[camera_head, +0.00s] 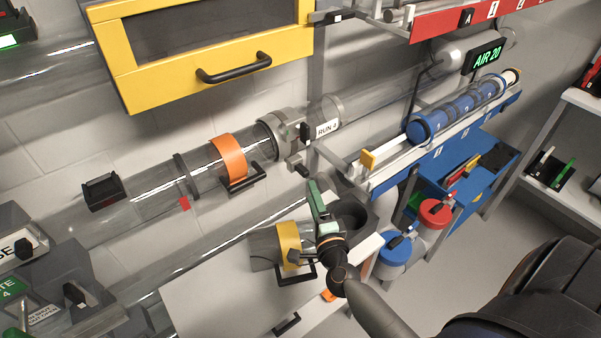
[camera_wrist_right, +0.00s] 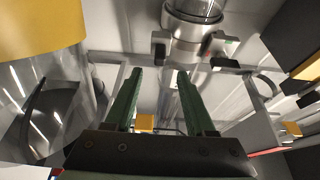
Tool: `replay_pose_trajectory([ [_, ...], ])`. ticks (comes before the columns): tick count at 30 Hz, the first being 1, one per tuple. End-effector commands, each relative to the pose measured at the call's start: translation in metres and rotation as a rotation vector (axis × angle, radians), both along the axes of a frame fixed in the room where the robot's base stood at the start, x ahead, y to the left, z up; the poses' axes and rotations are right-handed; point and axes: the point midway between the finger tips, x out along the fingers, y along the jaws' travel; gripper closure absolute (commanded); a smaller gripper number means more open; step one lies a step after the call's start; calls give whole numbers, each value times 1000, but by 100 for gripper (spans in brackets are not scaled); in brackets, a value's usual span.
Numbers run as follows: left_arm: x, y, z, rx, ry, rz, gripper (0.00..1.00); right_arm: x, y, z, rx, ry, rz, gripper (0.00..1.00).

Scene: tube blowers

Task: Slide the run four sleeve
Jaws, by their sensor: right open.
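The run four tube (camera_head: 345,105) is clear and carries a white "RUN 4" label. An orange band (camera_head: 229,158) with a black handle (camera_head: 245,181) wraps the clear tube left of a grey clamp collar (camera_head: 285,135); I take this banded piece as the sleeve. A grey collar with dark knobs (camera_wrist_right: 195,38) also shows in the right wrist view. My right gripper (camera_head: 321,213) is open and empty, below and right of the orange band, apart from it. Its green fingers are spread in the wrist view (camera_wrist_right: 160,80). My left gripper is not seen.
A yellow cabinet (camera_head: 125,68) overhangs the upper left. A yellow-banded clear piece (camera_head: 288,243) with a black handle lies close beside my right gripper. A blue-capped tube (camera_head: 455,112) rests on a rail at right. A lower clear tube (camera_head: 215,243) runs under the sleeve.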

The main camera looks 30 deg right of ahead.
Motion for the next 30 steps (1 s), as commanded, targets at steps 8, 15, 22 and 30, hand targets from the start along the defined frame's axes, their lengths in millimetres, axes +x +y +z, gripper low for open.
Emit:
replay_pose_trajectory([
  [8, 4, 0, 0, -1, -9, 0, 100, 54, -17, 0, -3, -2, 2, 45],
  [15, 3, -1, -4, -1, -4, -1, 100, 83, -26, 0, -1, -1, 3, 45],
  [22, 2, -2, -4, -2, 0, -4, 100, 91, -29, 0, -1, 0, 3, 45],
  [30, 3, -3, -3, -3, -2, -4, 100, 90, -28, 0, -1, 0, 3, 53],
])
